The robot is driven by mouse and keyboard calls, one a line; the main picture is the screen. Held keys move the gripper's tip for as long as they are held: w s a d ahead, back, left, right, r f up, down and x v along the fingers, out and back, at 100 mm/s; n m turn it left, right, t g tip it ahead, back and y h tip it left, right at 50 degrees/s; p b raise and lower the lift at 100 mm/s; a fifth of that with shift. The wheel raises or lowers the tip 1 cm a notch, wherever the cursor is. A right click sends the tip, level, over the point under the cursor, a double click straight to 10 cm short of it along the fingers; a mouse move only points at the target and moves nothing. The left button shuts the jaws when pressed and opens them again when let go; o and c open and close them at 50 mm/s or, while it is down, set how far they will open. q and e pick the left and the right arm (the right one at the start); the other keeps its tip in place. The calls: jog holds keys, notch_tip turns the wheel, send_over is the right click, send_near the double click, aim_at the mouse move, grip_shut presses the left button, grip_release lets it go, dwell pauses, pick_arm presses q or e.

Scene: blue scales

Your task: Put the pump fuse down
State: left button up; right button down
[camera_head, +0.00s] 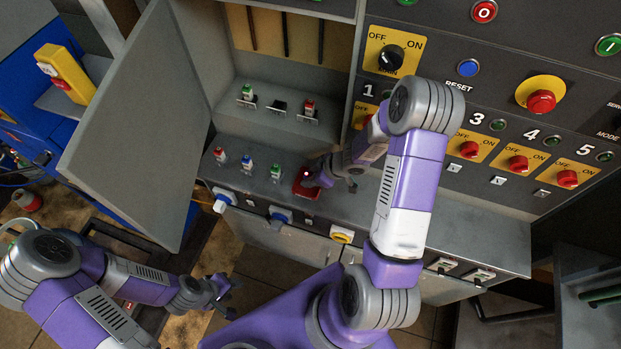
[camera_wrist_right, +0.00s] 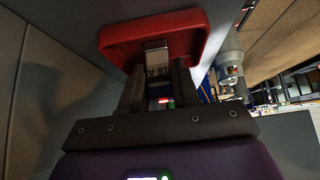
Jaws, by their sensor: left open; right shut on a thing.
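My right gripper (camera_head: 314,182) is low over the grey ledge inside the open cabinet. In the right wrist view its fingers (camera_wrist_right: 158,80) are shut on a small fuse (camera_wrist_right: 156,58) with a silver end and a pale label. The fuse is at a red tray (camera_wrist_right: 112,40), whose raised rim surrounds its far end; I cannot tell whether it touches the bottom. The red tray (camera_head: 305,188) also shows on the ledge in the head view, partly hidden by the gripper. My left gripper (camera_head: 215,292) is open and empty, low at the lower left, away from the cabinet.
Several fuses stand on the ledge: red (camera_head: 220,155), blue (camera_head: 246,161), green (camera_head: 276,171). Above are a green fuse (camera_head: 248,93), an empty-looking holder (camera_head: 278,107) and a red fuse (camera_head: 309,107). The cabinet door (camera_head: 140,130) stands open at left; a switch panel (camera_head: 480,115) is at right.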

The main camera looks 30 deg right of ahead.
jog(key=shift+f, duration=0.15)
jog(key=c, duration=0.8)
grip_release()
